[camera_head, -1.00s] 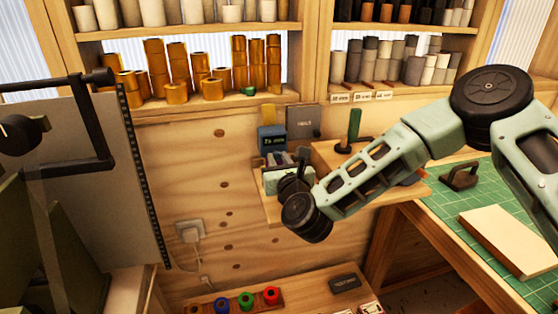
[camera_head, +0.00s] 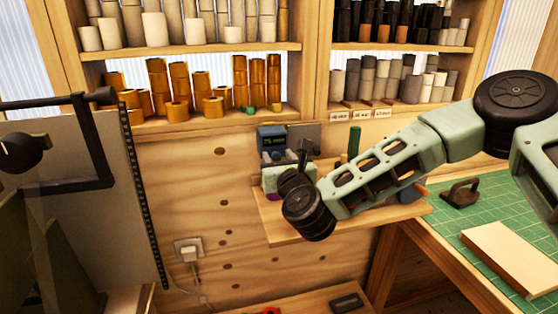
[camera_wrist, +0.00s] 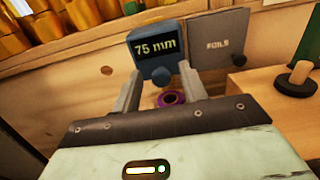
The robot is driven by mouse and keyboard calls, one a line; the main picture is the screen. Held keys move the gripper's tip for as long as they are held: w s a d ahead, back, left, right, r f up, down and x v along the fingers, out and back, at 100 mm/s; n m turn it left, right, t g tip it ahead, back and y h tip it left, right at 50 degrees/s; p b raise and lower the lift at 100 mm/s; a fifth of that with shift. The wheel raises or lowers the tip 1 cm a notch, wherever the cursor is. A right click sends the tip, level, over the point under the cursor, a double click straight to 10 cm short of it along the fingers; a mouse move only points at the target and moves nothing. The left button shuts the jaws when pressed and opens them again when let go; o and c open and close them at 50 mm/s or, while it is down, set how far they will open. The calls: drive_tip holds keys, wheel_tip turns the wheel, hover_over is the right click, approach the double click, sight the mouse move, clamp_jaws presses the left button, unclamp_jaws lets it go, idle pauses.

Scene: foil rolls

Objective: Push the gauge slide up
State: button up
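The gauge slide appears to be the blue-grey head with a "75 mm" display (camera_wrist: 156,46), which also shows in the head view (camera_head: 271,139). It is above the small wooden shelf, by the plywood wall. A rounded grey-blue part juts from its lower front. My gripper (camera_wrist: 161,70) is just below and in front of the head; it also shows in the head view (camera_head: 303,160). Its two fingers stand apart, with the rounded part at their tips. I cannot tell whether they touch it. A purple ring (camera_wrist: 171,98) lies lower, seen between the fingers. My wrist hides the gauge's lower part.
Shelves of foil rolls (camera_head: 180,110) are above. A green cutting mat (camera_head: 500,215) lies at right.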

drive_tip(key=shift+s, duration=0.1)
drive_tip(key=shift+s+d+f, duration=0.1)
drive_tip(key=shift+s+f, duration=0.05)
drive_tip(key=shift+s, duration=0.2)
drive_tip(key=b+v, duration=0.5)
drive_tip(key=v, duration=1.1)
drive_tip(key=shift+s, duration=0.25)
drive_tip(key=shift+d, duration=0.1)
